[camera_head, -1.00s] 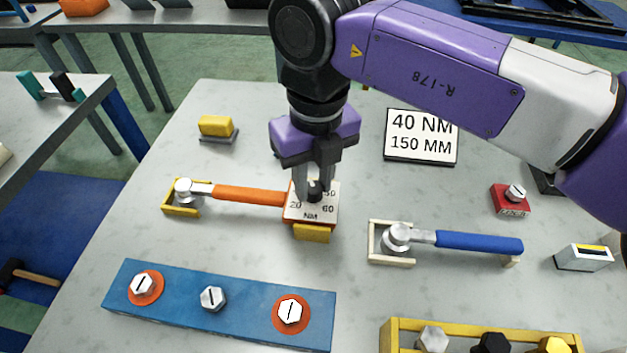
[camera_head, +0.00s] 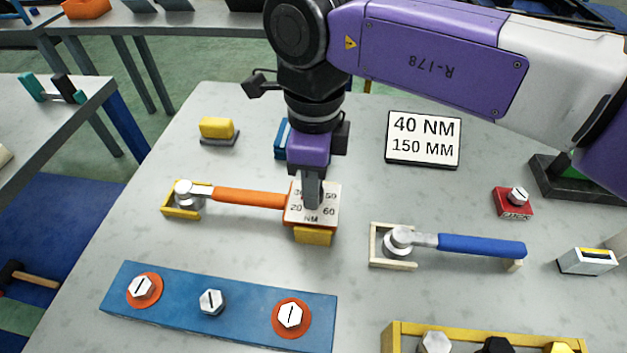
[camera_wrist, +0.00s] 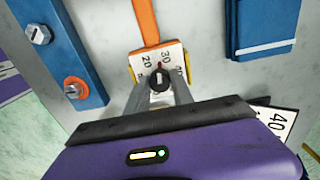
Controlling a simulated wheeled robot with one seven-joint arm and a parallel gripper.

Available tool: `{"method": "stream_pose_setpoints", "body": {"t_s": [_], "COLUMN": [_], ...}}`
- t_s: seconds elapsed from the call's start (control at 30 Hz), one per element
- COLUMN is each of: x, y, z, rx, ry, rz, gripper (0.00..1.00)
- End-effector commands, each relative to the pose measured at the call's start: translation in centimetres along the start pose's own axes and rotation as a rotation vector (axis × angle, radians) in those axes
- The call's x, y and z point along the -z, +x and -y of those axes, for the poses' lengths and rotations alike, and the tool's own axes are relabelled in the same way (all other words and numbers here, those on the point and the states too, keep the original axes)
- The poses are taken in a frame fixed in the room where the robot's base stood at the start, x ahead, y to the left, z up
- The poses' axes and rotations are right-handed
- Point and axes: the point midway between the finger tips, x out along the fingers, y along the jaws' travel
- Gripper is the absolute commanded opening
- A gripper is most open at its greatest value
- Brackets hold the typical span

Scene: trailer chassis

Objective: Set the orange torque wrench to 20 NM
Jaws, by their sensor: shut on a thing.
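The orange torque wrench (camera_head: 248,197) lies on the table, its head in a yellow cradle at left and its handle end joined to a white dial block (camera_head: 327,198). In the head view the dial shows 20, 50, 60 and NM; my gripper hides part of it. In the wrist view, 20 and 30 show on the dial (camera_wrist: 140,72), and a small red mark on the black knob (camera_wrist: 160,79) points between them. My gripper (camera_head: 311,203) comes down from above, its fingers shut on the knob; it also shows in the wrist view (camera_wrist: 160,92).
A blue-handled wrench (camera_head: 480,245) lies in a wooden cradle to the right. A sign (camera_head: 424,139) reads 40 NM, 150 MM. A blue bar with bolts (camera_head: 250,317) lies in front, a yellow bolt tray (camera_head: 400,335) at front right. A yellow block (camera_head: 216,128) stands behind the wrench.

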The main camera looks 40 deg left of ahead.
Motion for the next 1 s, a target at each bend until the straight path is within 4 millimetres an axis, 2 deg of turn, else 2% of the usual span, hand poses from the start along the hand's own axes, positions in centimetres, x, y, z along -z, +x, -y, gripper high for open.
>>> {"method": "stream_pose_setpoints", "body": {"t_s": [0.6, 1.0], "x": [-0.06, -0.07], "y": [-0.16, -0.12], "z": [-0.04, -0.07], "rx": [0.001, 0.001], "ry": [-0.534, -0.692], "rz": [-0.014, -0.018], "gripper": [0.00, 0.00]}}
